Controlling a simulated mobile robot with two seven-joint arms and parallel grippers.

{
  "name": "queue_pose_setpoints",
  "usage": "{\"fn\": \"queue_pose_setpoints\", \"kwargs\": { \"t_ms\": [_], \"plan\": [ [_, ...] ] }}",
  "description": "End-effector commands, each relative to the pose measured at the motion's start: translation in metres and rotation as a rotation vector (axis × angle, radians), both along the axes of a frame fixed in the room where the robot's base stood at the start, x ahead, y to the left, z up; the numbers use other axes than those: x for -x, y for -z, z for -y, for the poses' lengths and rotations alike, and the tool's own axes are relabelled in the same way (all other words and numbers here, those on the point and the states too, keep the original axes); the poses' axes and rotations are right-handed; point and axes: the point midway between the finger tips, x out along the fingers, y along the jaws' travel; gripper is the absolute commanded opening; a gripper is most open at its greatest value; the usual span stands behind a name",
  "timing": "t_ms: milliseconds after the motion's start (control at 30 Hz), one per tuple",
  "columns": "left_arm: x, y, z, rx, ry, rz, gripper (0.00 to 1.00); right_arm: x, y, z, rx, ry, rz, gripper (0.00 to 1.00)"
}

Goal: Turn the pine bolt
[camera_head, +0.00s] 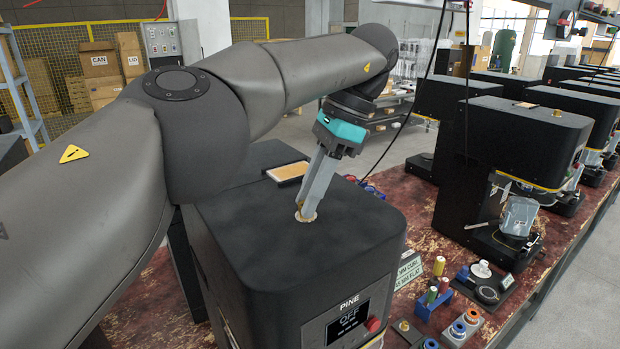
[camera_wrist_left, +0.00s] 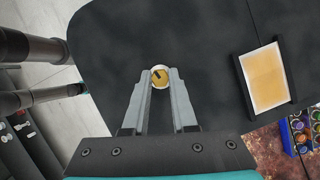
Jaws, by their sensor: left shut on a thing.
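The pine machine (camera_head: 290,215) is a black box-shaped seamer with a PINE label and a small screen reading OFF on its front. The pine bolt (camera_wrist_left: 160,76) is a round, brass-coloured head with a dark mark on it, set in the machine's flat top. My left gripper (camera_head: 306,214) reaches down from above, and its fingertips are shut on the bolt, one on each side. In the head view the fingers hide most of the bolt, leaving a brass rim at their tips. My right gripper is in neither view.
A tan, dark-framed plate (camera_head: 288,171) lies on the machine top behind the bolt; it also shows in the wrist view (camera_wrist_left: 265,77). Another black seamer (camera_head: 525,130) stands at right on the worn red bench (camera_head: 408,195). Small coloured spools (camera_head: 458,329) sit at the front right.

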Motion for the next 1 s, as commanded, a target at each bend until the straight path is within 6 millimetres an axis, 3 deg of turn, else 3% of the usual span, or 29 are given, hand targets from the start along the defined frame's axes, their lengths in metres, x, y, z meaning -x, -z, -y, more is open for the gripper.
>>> {"fn": "queue_pose_setpoints", "kwargs": {
  "t_ms": [633,667,900,1000],
  "plan": [
    [-0.0007,0.0000,-0.0001,0.001,-0.057,0.002,0.00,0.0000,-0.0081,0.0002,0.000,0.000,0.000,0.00],
    [-0.0007,0.0000,-0.0001,0.002,-0.056,0.002,0.27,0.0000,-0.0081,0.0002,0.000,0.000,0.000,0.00],
    [-0.0006,0.0001,-0.0002,0.001,-0.055,0.000,0.54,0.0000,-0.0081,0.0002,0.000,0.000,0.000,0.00],
    [-0.0005,0.0002,-0.0002,0.001,-0.055,0.000,0.56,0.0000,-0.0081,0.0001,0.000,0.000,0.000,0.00]
  ]
}}
